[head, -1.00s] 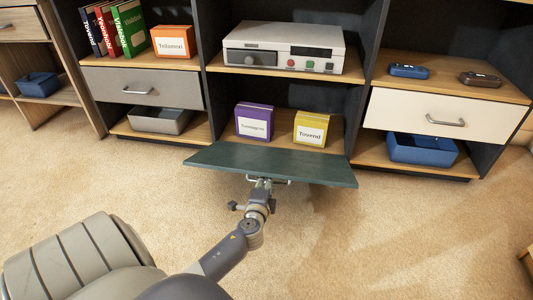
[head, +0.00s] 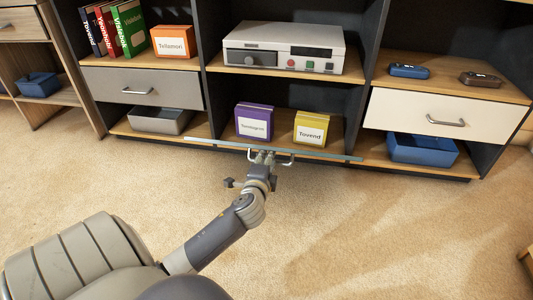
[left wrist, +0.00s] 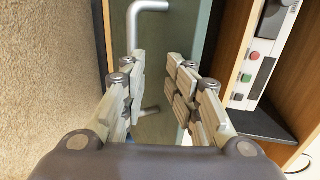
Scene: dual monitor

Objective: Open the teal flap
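The teal flap (head: 215,143) shows almost edge-on in the head view, as a thin strip across the front of the lower middle compartment. In the left wrist view its face (left wrist: 160,128) fills the space behind my fingers. Its metal handle (head: 287,161) is on the side facing me; the bar also shows in the left wrist view (left wrist: 150,6). My left gripper (head: 264,157) is at the handle with its fingers (left wrist: 158,85) apart. The bar runs close to one finger and is partly hidden by it, so contact is unclear. My right gripper is not in view.
A purple box (head: 254,122) and a yellow box (head: 311,129) stand in the compartment behind the flap. A white device (head: 284,48) sits on the shelf above. A blue bin (head: 422,149) is at the right. The carpet in front is clear.

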